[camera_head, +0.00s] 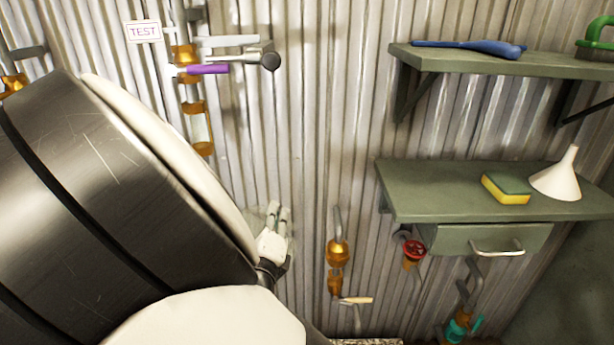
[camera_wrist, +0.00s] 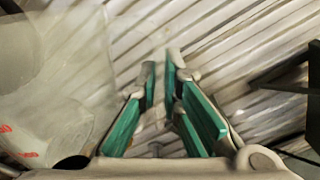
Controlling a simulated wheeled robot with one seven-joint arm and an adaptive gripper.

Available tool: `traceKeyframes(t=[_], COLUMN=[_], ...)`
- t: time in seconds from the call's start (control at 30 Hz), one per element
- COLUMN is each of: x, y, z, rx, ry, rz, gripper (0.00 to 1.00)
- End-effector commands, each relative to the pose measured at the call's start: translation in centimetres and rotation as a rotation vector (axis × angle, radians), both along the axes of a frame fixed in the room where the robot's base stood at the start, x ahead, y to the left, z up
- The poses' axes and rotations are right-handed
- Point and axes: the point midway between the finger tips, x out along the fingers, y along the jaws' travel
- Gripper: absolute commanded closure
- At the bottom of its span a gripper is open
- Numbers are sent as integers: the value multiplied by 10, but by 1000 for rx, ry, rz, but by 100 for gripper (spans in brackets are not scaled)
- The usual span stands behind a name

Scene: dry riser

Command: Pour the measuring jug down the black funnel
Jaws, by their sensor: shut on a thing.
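My gripper (camera_head: 278,217) is low in the middle of the head view, in front of the corrugated wall. In the wrist view my gripper (camera_wrist: 161,78) shows its teal-padded fingers close together, shut on the measuring jug. The clear measuring jug (camera_wrist: 50,85) with red marks fills the left of the wrist view. In the head view it is only a faint clear shape beside the fingers. The grasped part, the jug's contents and its exact tilt cannot be made out. I cannot identify a black funnel for sure in either view.
A white funnel (camera_head: 557,178) and a yellow-green sponge (camera_head: 506,189) stand on the lower green shelf (camera_head: 430,194). The upper shelf (camera_head: 480,61) holds a blue tool and a green brush. Pipes with a purple lever (camera_head: 208,69) and a red valve wheel (camera_head: 414,249) line the wall.

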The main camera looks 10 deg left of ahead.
Motion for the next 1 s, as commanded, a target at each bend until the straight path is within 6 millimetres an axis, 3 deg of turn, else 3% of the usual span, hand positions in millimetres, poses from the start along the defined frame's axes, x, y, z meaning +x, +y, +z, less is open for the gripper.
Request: traceKeyframes(t=[1.0], x=[-4], y=[21], z=[14], rx=[-175], ry=[-33], rz=[-1], gripper=[100])
